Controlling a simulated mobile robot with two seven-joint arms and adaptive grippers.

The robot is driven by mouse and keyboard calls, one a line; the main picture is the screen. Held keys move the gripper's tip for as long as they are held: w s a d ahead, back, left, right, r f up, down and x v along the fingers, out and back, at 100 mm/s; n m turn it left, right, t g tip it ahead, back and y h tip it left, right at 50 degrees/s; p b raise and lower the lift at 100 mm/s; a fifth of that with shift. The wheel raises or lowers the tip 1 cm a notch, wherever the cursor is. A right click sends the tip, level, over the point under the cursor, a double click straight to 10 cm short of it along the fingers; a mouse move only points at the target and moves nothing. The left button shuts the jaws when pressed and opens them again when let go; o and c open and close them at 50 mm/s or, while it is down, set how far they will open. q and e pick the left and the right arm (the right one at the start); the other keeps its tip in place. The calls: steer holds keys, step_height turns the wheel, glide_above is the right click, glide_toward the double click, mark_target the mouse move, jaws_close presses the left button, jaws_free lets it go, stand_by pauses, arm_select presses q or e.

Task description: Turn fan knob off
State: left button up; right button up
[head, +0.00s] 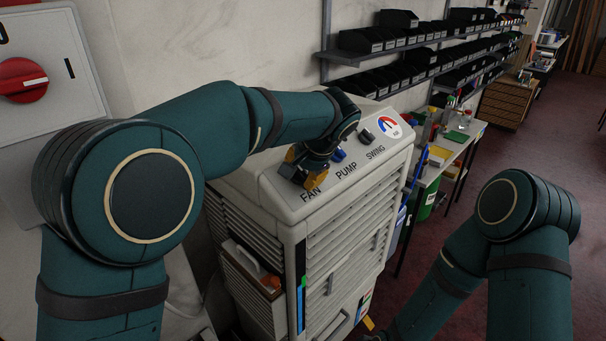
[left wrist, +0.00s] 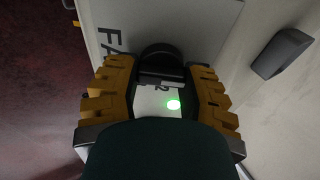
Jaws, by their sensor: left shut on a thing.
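The white cooler's sloped top panel (head: 290,205) carries the labels FAN, PUMP and SWING. My left gripper (head: 303,172), with yellow fingers, is at the panel just above the FAN label and hides the fan knob in the head view. In the left wrist view the dark rounded fan knob (left wrist: 160,57) sits between the two yellow fingers of the left gripper (left wrist: 162,72), which is shut on it. A green glowing spot (left wrist: 173,105) shows on the light panel between the fingers. My right arm reaches down to the bottom edge; its gripper is barely visible there.
The blue pump knob (head: 338,155) and dark swing knob (head: 366,136) are close to the left gripper. A coloured gauge (head: 390,126) is beyond them. A red rotary switch (head: 22,80) is on the wall box. A workbench (head: 452,150) stands right of the cooler. Red floor lies open at right.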

arm_select(q)
steer(key=shift+f, duration=0.1)
stand_by(0.4)
steer(key=o, duration=1.2)
steer(key=v, duration=1.2)
steer(key=shift+w, duration=0.1)
